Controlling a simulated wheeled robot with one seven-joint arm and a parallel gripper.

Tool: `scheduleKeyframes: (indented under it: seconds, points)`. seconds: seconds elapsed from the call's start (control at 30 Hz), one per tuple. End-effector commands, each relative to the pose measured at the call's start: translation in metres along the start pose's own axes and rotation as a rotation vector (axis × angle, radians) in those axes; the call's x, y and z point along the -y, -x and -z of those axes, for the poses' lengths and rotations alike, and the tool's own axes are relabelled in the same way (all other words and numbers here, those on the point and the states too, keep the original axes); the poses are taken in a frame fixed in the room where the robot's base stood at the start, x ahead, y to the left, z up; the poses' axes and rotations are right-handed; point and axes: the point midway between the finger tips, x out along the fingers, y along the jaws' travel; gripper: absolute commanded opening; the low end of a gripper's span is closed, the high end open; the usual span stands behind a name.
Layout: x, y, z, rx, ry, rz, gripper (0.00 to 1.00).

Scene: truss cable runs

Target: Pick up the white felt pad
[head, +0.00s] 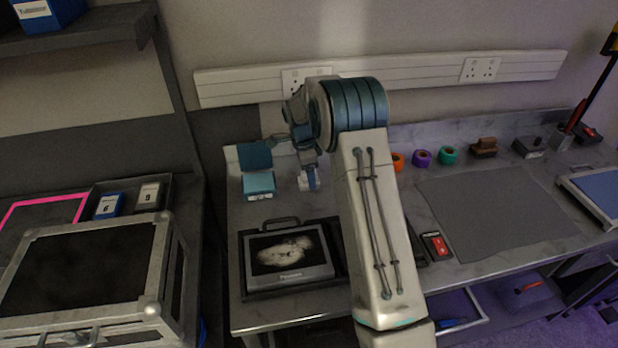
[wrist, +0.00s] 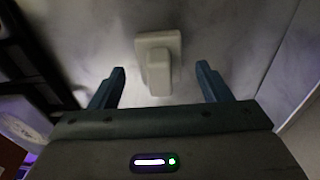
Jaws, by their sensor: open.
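A small white block with a raised ridge, which I take for the white felt pad (wrist: 158,62), rests on the grey marbled worktop in the wrist view. In the head view a white patch (head: 303,183) shows beside my gripper's blue fingers, partly hidden by them. My gripper (wrist: 164,82) is open. Its two blue fingers stand to the left and right of the pad, with a gap on both sides. The pad's near end reaches between the fingertips; its far end lies beyond them. My gripper (head: 311,175) is over the back left of the worktop in the head view.
An open light blue box (head: 259,183) stands just left of my gripper. A monitor-like device (head: 288,255) in a dark tray is in front. Orange, purple and green rolls (head: 422,158) stand at the back, right of my arm. A grey mat (head: 497,212) lies clear.

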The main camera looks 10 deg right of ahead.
Motion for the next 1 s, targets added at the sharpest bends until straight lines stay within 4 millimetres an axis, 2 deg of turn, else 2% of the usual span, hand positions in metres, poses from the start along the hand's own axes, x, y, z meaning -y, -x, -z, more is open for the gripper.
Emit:
scheduleKeyframes:
  seconds: [0.2, 0.43, 0.6, 0.63, 1.0]
  points:
    - [0.000, -0.021, 0.000, 0.000, 0.000, -0.001, 0.71]
    - [0.000, -0.023, 0.000, 0.000, 0.000, 0.001, 0.71]
    - [0.000, -0.022, 0.000, 0.000, 0.000, 0.001, 0.24]
    - [0.000, -0.022, 0.000, 0.000, 0.000, 0.001, 0.21]
    - [0.001, -0.019, 0.001, -0.001, 0.000, 0.002, 0.21]
